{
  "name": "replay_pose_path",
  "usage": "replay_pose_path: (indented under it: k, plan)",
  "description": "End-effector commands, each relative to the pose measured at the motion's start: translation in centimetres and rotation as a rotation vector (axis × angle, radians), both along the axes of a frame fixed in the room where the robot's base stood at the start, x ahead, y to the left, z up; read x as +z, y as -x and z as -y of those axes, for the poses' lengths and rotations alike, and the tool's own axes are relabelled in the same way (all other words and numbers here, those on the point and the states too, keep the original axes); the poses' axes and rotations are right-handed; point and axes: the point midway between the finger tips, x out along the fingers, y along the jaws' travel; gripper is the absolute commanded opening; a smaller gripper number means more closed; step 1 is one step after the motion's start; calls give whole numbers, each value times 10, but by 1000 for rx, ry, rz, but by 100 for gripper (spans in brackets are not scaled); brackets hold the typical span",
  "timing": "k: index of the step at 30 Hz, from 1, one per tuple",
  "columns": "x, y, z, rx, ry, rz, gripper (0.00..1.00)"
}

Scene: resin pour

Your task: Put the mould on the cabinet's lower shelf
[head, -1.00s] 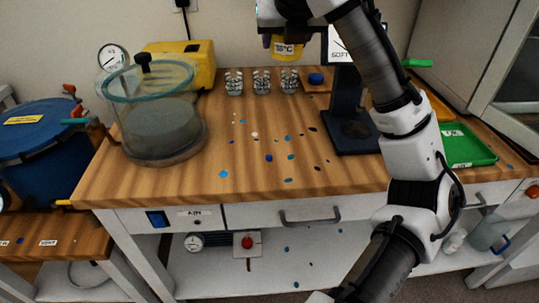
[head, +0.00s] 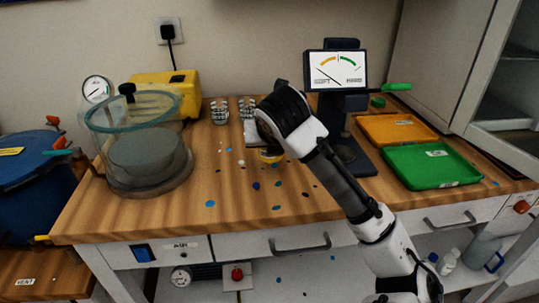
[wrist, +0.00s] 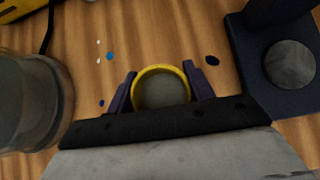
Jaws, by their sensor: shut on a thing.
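The mould (wrist: 161,71) is a round yellow cup with a grey inside, seen from above in the wrist view. My gripper (wrist: 161,86) is shut on it, with one dark finger on each side. In the head view the mould (head: 270,156) shows partly under my gripper, low over the middle of the wooden bench; I cannot tell whether it touches the top. The cabinet (head: 503,112) is at the right edge, with a grey shelf partly in view; its lower part is cut off or hidden.
A glass vacuum chamber (head: 148,155) stands on the left, by a yellow pump (head: 185,90). A dark stand with a gauge screen (head: 337,70) is behind my arm. A green tray (head: 432,167) and an orange tray (head: 396,129) lie on the right. Coloured spots dot the bench.

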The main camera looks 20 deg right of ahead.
Motion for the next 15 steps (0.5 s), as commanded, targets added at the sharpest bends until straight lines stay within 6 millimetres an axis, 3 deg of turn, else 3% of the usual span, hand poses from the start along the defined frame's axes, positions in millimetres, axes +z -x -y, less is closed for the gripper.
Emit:
replay_pose_path:
  k: [6,15]
  plan:
    - [-33,1,0,0,-3,-1,28]
    - [-37,0,0,1,-1,0,28]
